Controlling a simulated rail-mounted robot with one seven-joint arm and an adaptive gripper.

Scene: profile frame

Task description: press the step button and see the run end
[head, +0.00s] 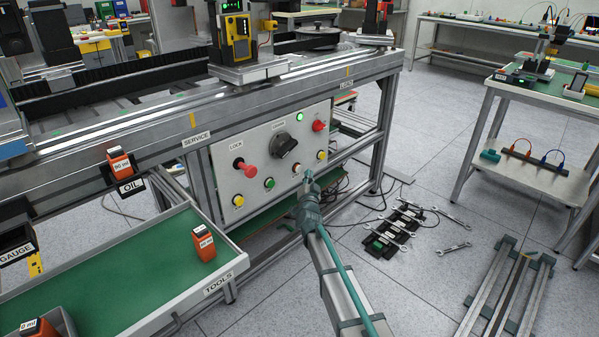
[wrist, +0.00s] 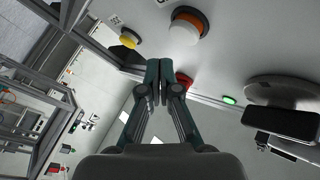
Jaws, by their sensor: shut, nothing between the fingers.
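The control panel (head: 262,190) on the frame's front carries several controls; I cannot read which is the step button. In the head view a red knob (head: 249,173) sits under the LOCK label, with a black rotary switch (head: 284,145), a green button (head: 269,184) and a yellow button (head: 238,201). My gripper (head: 309,176) is shut and empty, in front of the panel's lower right. In the wrist view its closed tips (wrist: 158,68) appear close to a pale button with an orange collar (wrist: 186,27); contact cannot be told. A yellow button (wrist: 129,38) is nearby.
A green light (head: 300,117) is lit, and a red button (head: 318,126) sits at the panel's upper right. A green TOOLS tray (head: 130,275) juts out at left. Spanners (head: 400,228) and rails (head: 500,285) lie on the floor at right.

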